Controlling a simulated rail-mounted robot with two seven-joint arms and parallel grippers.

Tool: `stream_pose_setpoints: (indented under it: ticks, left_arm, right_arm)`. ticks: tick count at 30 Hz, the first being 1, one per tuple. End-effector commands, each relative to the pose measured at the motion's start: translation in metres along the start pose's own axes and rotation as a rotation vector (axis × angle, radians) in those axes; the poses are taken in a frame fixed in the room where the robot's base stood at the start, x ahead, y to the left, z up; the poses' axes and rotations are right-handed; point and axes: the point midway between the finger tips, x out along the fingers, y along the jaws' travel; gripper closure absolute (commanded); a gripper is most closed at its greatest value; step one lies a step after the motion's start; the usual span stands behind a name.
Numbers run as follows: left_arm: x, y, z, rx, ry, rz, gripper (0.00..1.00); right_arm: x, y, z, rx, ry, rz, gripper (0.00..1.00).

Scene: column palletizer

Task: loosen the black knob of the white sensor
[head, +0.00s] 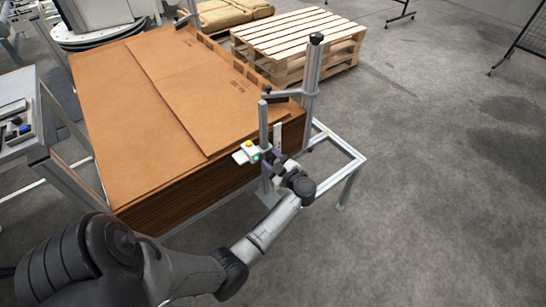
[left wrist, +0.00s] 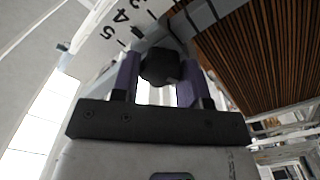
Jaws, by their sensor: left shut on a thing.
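The white sensor (head: 246,153) sits on a grey upright post beside the cardboard stack in the head view, with a yellow and a green spot on it. My left gripper (head: 277,161) is at the post, just right of the sensor. In the left wrist view its two purple fingers stand on either side of the black knob (left wrist: 159,67) and are shut on it. The knob's far side and its mount are hidden. In the head view the knob is too small and covered to make out. My right gripper is not in view.
A large stack of brown cardboard sheets (head: 165,90) lies left of the post. A pale scale strip with numbers (left wrist: 118,20) is close behind the fingers. A grey metal frame (head: 345,158) stands to the right.

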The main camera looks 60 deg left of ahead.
Motion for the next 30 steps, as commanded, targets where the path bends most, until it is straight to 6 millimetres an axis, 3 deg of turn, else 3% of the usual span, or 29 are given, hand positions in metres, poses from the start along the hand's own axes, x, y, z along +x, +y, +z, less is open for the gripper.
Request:
stream_pose_setpoints:
  ticks: [14, 30]
  left_arm:
    - [-0.001, -0.002, 0.001, -0.455, 0.001, -0.001, 0.83]
    - [0.0, -0.005, 0.003, -0.955, 0.003, 0.001, 0.83]
  right_arm:
    - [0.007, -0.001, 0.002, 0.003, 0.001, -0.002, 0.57]
    - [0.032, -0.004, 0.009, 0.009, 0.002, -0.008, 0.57]
